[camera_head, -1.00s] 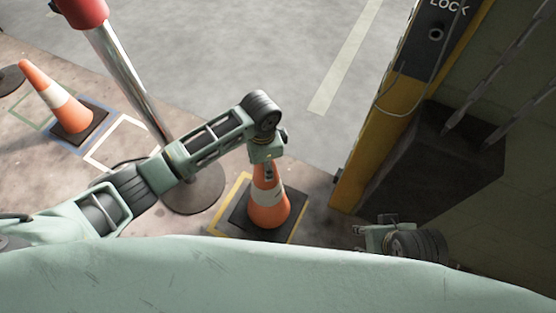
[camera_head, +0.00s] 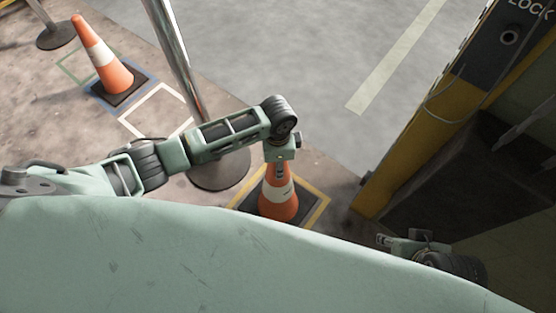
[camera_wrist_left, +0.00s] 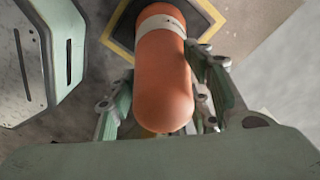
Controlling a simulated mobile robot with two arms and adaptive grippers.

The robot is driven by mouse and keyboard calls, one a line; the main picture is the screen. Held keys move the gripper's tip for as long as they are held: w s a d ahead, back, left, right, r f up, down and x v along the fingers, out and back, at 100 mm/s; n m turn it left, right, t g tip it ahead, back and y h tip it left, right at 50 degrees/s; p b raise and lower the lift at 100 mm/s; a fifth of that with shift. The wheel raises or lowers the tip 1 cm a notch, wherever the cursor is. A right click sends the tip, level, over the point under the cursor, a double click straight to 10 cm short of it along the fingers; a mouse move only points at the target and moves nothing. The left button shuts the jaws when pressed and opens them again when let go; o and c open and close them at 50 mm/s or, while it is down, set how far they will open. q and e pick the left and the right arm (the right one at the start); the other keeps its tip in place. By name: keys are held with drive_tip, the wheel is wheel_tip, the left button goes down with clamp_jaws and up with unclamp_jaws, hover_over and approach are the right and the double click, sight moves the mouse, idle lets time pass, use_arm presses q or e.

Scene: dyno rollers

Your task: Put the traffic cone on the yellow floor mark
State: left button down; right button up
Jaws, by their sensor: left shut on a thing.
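The orange traffic cone (camera_head: 280,200) with a white band and black base stands upright over the yellow floor mark (camera_head: 322,206). Yellow lines show around the base on the sides that I can see. My left gripper (camera_head: 278,166) is shut on the cone's top, from above. In the left wrist view, its fingers lie on both sides of the orange tip (camera_wrist_left: 162,85), and the yellow mark (camera_wrist_left: 112,34) shows beyond. My body hides the near part of the base, and I cannot tell whether it rests fully on the floor. My right gripper (camera_head: 386,242) is at the lower right, away from the cone; its jaw opening is unclear.
Another cone (camera_head: 103,60) stands on a blue floor mark at the upper left. An empty white mark (camera_head: 160,108) lies between. A chrome post (camera_head: 177,60) on a round dark base stands just left of the held cone. A yellow-and-black cabinet (camera_head: 440,120) rises at the right.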

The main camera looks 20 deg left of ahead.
use_arm(q)
drive_tip(key=shift+w+r, duration=0.1)
drive_tip(key=shift+r, duration=0.05)
drive_tip(key=c, duration=0.9)
unclamp_jaws()
wheel_tip(320, 180, up, 6)
drive_tip(key=shift+f+p, duration=0.1)
drive_tip(key=shift+p, duration=1.1)
wheel_tip(320, 180, up, 6)
drive_tip(key=shift+r+p, duration=0.1)
drive_tip(key=shift+p, duration=0.7)
use_arm(e)
drive_tip(key=x, duration=0.6)
drive_tip(key=shift+f+g, duration=0.3)
drive_tip(key=shift+s+a, duration=0.1)
drive_tip(key=shift+s, duration=0.05)
